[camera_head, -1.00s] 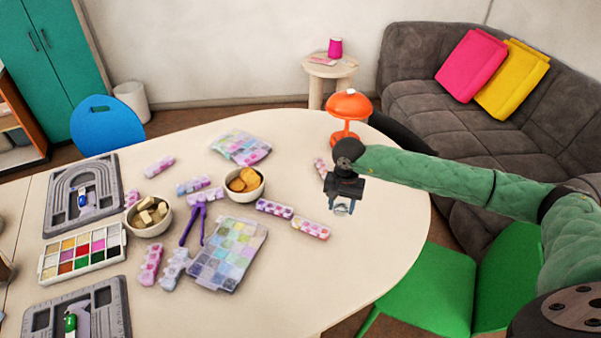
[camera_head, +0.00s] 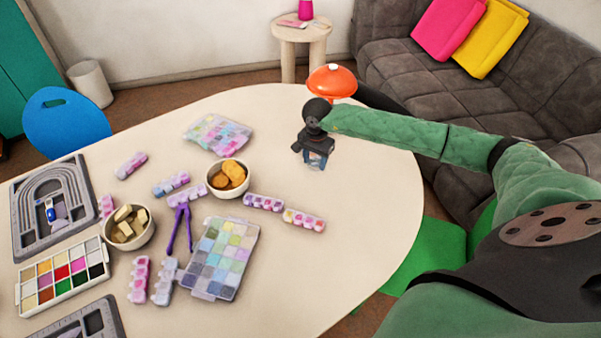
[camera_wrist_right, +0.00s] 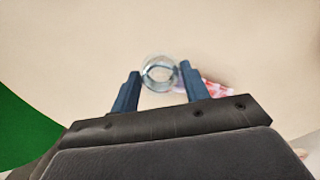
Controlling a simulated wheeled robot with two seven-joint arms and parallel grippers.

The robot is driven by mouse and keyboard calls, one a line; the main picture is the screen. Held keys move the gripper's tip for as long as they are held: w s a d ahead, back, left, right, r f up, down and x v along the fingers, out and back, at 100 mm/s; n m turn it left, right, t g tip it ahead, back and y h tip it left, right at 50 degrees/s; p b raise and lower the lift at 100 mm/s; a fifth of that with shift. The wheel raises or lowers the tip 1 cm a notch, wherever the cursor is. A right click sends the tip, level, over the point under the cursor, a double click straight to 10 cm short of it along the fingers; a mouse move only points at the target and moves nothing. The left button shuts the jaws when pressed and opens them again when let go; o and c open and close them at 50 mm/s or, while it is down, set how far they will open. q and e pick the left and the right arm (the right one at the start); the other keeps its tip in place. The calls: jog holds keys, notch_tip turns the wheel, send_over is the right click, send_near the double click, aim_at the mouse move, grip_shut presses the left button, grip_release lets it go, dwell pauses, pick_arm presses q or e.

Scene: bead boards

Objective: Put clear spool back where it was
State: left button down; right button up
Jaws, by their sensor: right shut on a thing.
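The clear spool (camera_wrist_right: 159,73) is between the two fingers of my right gripper (camera_wrist_right: 157,80) in the right wrist view. It looks like a transparent ring. My left gripper is not in view.
Bead boxes (camera_head: 304,220) and (camera_head: 264,202) lie left of and nearer than my right gripper. The table's right side is clear.

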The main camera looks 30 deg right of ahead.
send_over(301, 181)
notch_tip(301, 181, down, 3)
jog(key=shift+w+r, duration=0.15)
notch_tip(301, 181, down, 4)
jog(key=shift+r, duration=0.2)
jog(key=shift+f, duration=0.25)
jog(key=shift+b, duration=0.3)
jog(key=o, duration=1)
jog(key=shift+d, duration=0.1)
jog(key=shift+c, duration=0.2)
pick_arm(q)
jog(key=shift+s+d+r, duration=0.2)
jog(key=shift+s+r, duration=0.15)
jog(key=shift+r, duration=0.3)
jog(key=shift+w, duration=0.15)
